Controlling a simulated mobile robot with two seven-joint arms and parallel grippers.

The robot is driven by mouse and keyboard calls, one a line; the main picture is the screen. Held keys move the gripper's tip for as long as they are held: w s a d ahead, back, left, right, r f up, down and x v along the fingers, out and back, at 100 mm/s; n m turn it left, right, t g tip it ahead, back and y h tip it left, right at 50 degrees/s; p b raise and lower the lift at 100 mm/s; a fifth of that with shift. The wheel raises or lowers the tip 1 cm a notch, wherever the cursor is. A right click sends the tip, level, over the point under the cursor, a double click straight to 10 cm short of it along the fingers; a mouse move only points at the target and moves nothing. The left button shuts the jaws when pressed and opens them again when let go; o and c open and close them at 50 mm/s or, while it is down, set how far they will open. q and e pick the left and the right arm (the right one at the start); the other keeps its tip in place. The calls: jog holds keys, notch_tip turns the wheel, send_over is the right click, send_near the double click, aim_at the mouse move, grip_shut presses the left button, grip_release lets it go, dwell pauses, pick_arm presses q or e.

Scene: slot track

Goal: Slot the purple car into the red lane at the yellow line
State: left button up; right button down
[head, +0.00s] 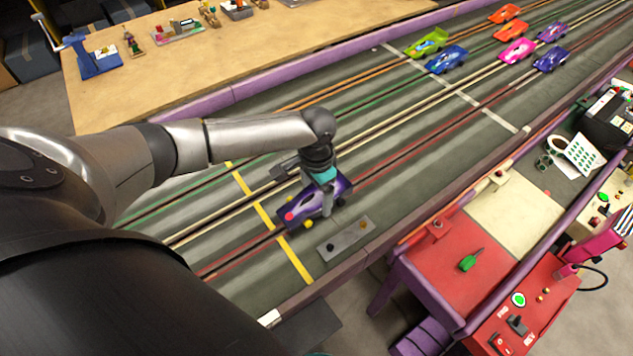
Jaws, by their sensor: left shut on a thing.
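The purple car (294,207) is in my left gripper (327,205), which is shut on it from above. The car is over or at the red lane (376,172), with its nose by the yellow line (263,216) that crosses the track. I cannot tell whether its underside touches the track or sits in the slot. The gripper and wrist hide part of the car. My right gripper is not in view.
Several other cars, such as a green one (428,43) and a blue one (447,60), stand farther up the track near a white line (490,113). A grey plate (346,239) lies by the near edge. A red-topped bench (452,262) stands to the right.

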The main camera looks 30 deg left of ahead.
aim_at(316, 194)
pick_arm(q)
jog(key=shift+f+b, duration=0.55)
jog(key=shift+f, duration=0.6)
jog(key=o, duration=1.3)
notch_tip(316, 194, up, 15)
jog(key=p, duration=0.4)
jog(key=shift+r, duration=0.15)
jog(key=shift+s, duration=0.1)
